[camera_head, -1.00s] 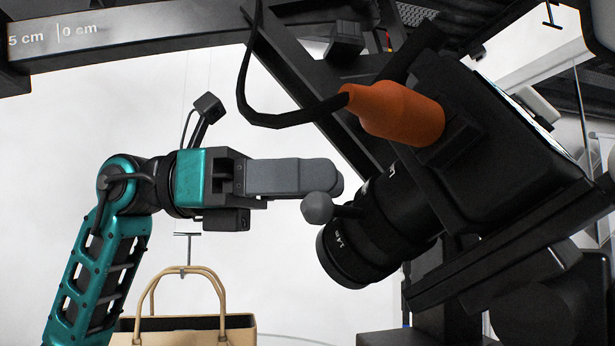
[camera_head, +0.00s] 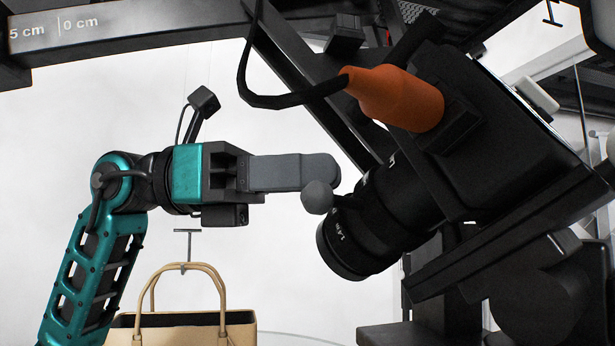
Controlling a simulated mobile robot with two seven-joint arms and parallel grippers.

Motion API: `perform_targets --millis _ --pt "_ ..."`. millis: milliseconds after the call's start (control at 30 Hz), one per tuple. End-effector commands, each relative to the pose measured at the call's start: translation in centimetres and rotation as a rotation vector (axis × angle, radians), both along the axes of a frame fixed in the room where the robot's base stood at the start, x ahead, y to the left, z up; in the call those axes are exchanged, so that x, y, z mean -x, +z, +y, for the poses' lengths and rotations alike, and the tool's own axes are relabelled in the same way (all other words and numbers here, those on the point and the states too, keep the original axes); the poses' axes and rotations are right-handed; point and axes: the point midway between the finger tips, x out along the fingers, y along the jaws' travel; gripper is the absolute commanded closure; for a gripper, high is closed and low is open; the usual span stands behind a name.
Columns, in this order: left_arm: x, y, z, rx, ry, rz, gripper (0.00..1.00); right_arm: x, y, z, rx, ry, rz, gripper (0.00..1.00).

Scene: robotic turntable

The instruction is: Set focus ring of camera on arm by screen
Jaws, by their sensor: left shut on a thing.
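The camera (camera_head: 480,130) is black and hangs tilted on its arm at the right, its lens (camera_head: 385,225) pointing down and left. The focus ring (camera_head: 349,236) near the lens front bears white distance marks, one reading about "1.4 m". The fingers overlap in this view, so the exact contact is hidden. My right gripper is out of view.
An orange plug (camera_head: 395,98) with a black cable sits on the camera's side above the lens. A dark beam (camera_head: 130,25) with centimetre marks crosses the top left. A tan handbag (camera_head: 190,331) stands below my left arm. Open space lies left of the lens.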

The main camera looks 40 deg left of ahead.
Motion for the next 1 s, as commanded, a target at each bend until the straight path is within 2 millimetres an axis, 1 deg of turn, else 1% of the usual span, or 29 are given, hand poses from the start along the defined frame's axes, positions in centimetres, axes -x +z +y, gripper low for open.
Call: perform_targets --millis 33,100,400,433,633,867,1000 --pt "0.2 -0.54 0.03 0.005 0.016 -0.024 1.0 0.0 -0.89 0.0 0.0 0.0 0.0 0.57" --pt "0.44 -0.59 0.02 0.012 0.034 -0.052 1.0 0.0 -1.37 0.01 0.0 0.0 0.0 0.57" --pt "0.54 -0.24 -0.02 0.017 0.04 -0.065 1.0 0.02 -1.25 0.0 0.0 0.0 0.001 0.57" --pt "0.54 -0.25 -0.02 0.016 0.04 -0.064 0.75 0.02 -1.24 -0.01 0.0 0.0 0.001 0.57" --pt "0.54 -0.24 -0.02 0.017 0.04 -0.065 0.56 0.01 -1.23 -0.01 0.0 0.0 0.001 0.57" --pt "0.53 -0.25 0.0 0.017 0.04 -0.064 0.54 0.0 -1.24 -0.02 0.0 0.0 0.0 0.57" --pt "0.79 -0.43 0.73 0.018 0.043 -0.064 0.54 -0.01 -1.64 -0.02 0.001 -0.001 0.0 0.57"
